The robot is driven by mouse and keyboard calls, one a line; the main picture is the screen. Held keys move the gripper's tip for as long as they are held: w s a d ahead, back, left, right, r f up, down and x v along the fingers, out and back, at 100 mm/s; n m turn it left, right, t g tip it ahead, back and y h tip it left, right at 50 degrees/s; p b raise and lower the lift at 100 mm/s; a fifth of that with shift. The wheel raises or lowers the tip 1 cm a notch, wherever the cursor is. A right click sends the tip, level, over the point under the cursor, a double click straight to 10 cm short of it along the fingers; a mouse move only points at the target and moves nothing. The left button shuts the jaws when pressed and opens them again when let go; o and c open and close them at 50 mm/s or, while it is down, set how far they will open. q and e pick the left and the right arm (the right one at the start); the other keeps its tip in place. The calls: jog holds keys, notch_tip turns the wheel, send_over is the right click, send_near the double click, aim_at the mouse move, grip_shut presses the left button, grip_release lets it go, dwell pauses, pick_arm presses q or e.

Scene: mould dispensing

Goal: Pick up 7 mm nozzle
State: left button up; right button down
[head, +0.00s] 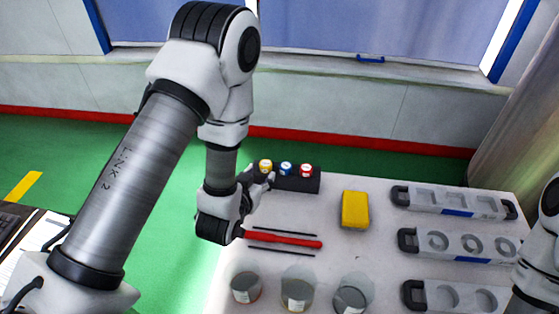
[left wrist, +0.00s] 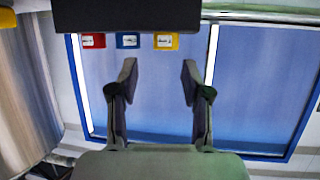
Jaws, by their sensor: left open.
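A black holder (head: 312,184) at the table's far left edge carries a yellow nozzle (head: 265,166), a blue nozzle (head: 286,168) and a red nozzle (head: 306,170). I cannot read which is 7 mm. In the left wrist view the black holder (left wrist: 125,15) spans the top, with red (left wrist: 93,41), blue (left wrist: 128,41) and yellow (left wrist: 166,41) coloured pieces along its edge. My left gripper (head: 265,182) is beside the holder's left end. In the wrist view the left gripper (left wrist: 157,72) has its fingers apart with nothing between them. My right gripper is out of view.
A red-handled tool (head: 285,240) lies between thin black rods. Three clear cups (head: 297,294) stand at the front. A yellow block (head: 355,209) lies mid-table. Mould trays (head: 455,203) line the right side, near part of my right arm.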

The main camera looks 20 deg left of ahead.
aim_at(266, 164)
pick_arm(q)
jog(key=shift+w+a+p, duration=0.45)
jog(key=shift+w+a, duration=0.1)
jog(key=shift+a, duration=0.1)
jog(key=x, duration=0.3)
jog(key=p+x, duration=0.1)
jog(key=x, duration=0.1)
jog(key=shift+d, duration=0.35)
jog(key=shift+s+a, duration=0.1)
jog(key=shift+s, duration=0.2)
jog(key=c, duration=0.3)
grip_shut()
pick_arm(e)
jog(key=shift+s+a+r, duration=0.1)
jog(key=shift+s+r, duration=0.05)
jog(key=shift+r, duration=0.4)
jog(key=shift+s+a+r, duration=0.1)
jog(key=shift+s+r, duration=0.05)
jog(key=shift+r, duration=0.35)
